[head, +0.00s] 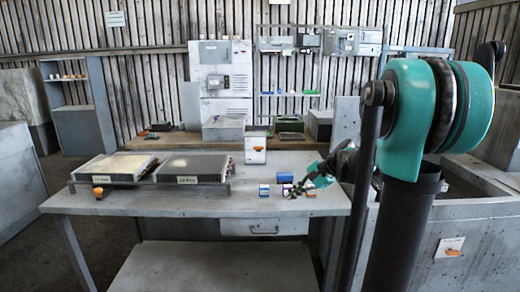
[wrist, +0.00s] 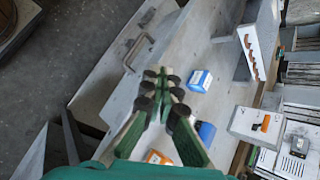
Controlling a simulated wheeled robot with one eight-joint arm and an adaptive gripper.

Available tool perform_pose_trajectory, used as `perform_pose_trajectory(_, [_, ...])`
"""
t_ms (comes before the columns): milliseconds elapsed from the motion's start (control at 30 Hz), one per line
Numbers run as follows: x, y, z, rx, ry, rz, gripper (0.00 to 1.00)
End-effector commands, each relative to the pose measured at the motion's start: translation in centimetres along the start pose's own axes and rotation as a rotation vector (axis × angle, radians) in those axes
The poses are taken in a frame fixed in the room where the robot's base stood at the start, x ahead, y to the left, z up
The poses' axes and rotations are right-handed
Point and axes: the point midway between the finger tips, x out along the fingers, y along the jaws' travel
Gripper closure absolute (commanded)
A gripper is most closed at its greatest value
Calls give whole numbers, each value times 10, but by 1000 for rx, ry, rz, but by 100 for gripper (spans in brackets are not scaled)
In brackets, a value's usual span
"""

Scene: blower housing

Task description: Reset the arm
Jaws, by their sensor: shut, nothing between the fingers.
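My gripper (wrist: 164,82) is shut and empty in the wrist view, its green fingers with dark pads together above the front part of the grey table. In the head view my gripper (head: 291,190) is small and hangs over the right part of the table (head: 180,202), close to several small boxes. A blue-and-white box (wrist: 201,80) lies just beyond the fingertips in the wrist view. A blue box (wrist: 206,131) and an orange-and-white box (wrist: 158,157) are partly hidden behind the fingers.
Two flat grey units (head: 188,168) sit on a rack at the table's left. A white box with an orange mark (head: 255,150) stands at the back. A drawer (head: 264,227) is under the front edge. The table's middle front is clear.

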Motion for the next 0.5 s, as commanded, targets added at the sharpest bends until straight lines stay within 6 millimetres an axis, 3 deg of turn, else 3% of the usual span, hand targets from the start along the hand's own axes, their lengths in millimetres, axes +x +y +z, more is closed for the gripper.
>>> perform_pose_trajectory(200, [19, 98, 20, -334, 191, 170, 100])
perform_pose_trajectory(400, [22, 197, 25, -710, 354, 385, 100])
perform_pose_trajectory(500, [18, 234, 24, -867, 409, 483, 100])
